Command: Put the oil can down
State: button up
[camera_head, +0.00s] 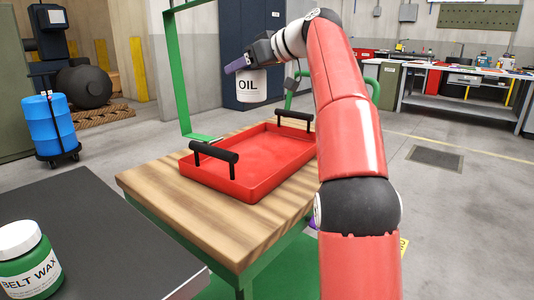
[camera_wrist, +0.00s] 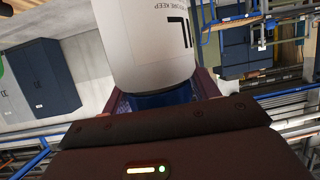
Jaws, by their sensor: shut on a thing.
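The oil can (camera_head: 251,86) is a white can with a dark "OIL" label. My gripper (camera_head: 243,65) is shut on it near its top and holds it in the air above the far side of the red tray. In the wrist view the can (camera_wrist: 146,42) fills the top middle, between the two fingers of my gripper (camera_wrist: 160,98). The can looks roughly upright in the head view. The red tray (camera_head: 258,187) with two black handles lies on the wooden top of a green-framed cart. The tray is empty where I can see it.
The wooden cart top (camera_head: 150,181) has bare strips around the tray. A green upright frame (camera_head: 179,75) rises at the cart's back left. A dark table (camera_head: 110,225) at the front left carries a green belt wax jar (camera_head: 29,262). My arm hides the cart's right side.

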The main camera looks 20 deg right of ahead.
jog(key=shift+f+b, duration=4.3)
jog(key=shift+f, duration=5.4)
jog(key=shift+f, duration=0.15)
jog(key=o, duration=1.2)
jog(key=shift+f, duration=0.1)
